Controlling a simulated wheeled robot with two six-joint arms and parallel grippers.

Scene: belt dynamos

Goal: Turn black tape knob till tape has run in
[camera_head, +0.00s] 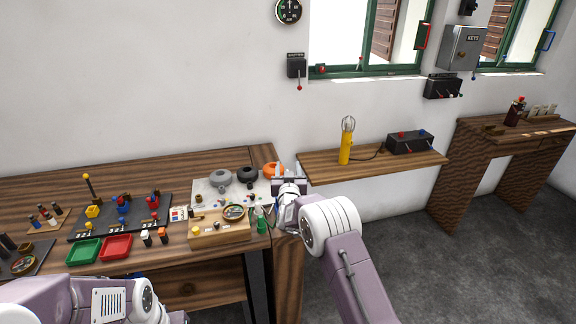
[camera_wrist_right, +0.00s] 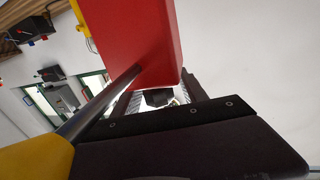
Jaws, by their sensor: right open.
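A black round tape case (camera_head: 247,176) stands on a pale panel (camera_head: 203,187) at the right end of the workbench, between a grey case and an orange one. I cannot make out its knob. My right gripper (camera_head: 284,184) is just right of the panel, beside the orange case and apart from the black one. Its jaws are open. In the right wrist view, a dark object (camera_wrist_right: 159,97) shows between the fingers, too partly hidden to name. My left arm enters at lower left; its gripper is out of view.
The grey case (camera_head: 220,178) and orange case (camera_head: 271,171) flank the black one. A wooden block with a dial (camera_head: 233,212) and a green bottle (camera_head: 262,221) stand in front. In the wrist view, a large red shape (camera_wrist_right: 135,35) blocks much of the picture.

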